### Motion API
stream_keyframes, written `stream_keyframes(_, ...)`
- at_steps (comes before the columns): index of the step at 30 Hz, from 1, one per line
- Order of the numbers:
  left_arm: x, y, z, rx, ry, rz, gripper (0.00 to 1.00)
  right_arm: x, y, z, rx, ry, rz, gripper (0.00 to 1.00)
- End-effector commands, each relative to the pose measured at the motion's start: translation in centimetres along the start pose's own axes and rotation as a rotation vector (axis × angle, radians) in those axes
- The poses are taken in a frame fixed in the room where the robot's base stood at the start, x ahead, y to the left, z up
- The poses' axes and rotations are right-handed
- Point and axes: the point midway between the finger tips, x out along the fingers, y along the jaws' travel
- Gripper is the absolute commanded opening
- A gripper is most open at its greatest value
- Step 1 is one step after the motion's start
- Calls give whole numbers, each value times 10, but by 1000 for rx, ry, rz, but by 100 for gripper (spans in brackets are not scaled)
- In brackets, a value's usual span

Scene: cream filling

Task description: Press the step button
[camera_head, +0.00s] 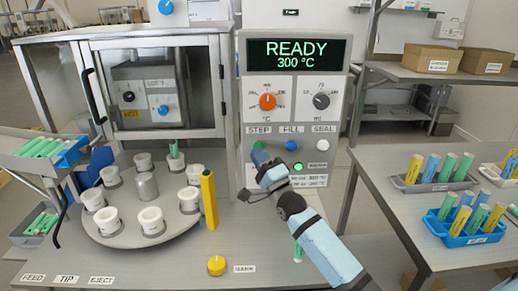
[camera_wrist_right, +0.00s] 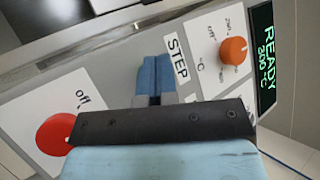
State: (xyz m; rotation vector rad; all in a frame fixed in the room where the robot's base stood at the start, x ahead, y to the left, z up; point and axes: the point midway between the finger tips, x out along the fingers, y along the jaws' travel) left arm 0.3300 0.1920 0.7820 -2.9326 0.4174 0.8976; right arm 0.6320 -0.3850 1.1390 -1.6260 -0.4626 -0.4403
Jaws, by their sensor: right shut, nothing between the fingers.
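The STEP button (camera_head: 259,143) is on the grey control panel, under its STEP label (camera_head: 259,130). Only a small green edge of it shows above my fingertips. My right gripper (camera_head: 261,158) is shut and empty, with its tips right at the button in the head view. In the right wrist view the closed blue fingers (camera_wrist_right: 155,75) point at the panel beside the STEP label (camera_wrist_right: 177,58) and hide the button. I cannot tell whether they touch it. My left gripper is not in view.
The blue FILL button (camera_head: 291,145) and white SEAL button (camera_head: 323,145) sit to the right on the panel. The display (camera_head: 299,54) reads READY 300 °C. A turntable (camera_head: 125,232) with white cups stands to the left. An orange knob (camera_wrist_right: 234,50) is near the fingers.

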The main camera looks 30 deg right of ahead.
Motion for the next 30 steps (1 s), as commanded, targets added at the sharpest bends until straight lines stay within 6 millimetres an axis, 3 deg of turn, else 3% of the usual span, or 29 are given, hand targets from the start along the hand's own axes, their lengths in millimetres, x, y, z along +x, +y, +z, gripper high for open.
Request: stream_keyframes(30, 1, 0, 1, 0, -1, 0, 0, 6, 4, -4, -1, 0, 0, 0)
